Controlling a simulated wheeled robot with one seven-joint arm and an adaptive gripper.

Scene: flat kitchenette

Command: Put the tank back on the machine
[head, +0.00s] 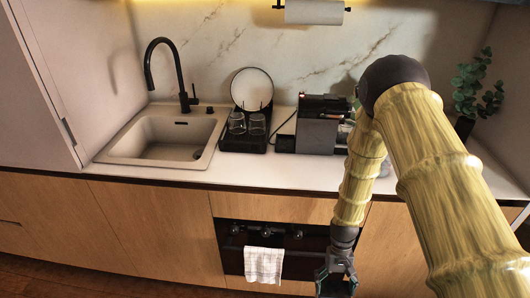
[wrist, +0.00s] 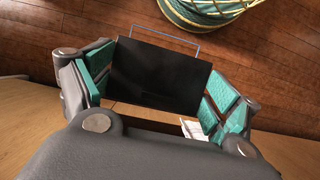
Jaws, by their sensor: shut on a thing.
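My gripper (head: 336,276) is low in front of the counter, near the right side of the oven. In the wrist view its teal-padded fingers stand on both sides of a dark, flat-faced thing (wrist: 157,75), which looks like the tank, and are shut on it. A thin pale-blue outline shows at its far edge. In the head view the held thing is mostly hidden by the gripper and the frame's lower edge. The dark and grey coffee machine (head: 317,136) stands on the counter by the back wall, above and behind my gripper. My arm covers part of its right side.
A dish rack (head: 243,144) with a plate and glasses stands left of the machine, beside the sink (head: 165,138). A plant (head: 478,85) is at the right. A towel (head: 264,265) hangs on the oven front.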

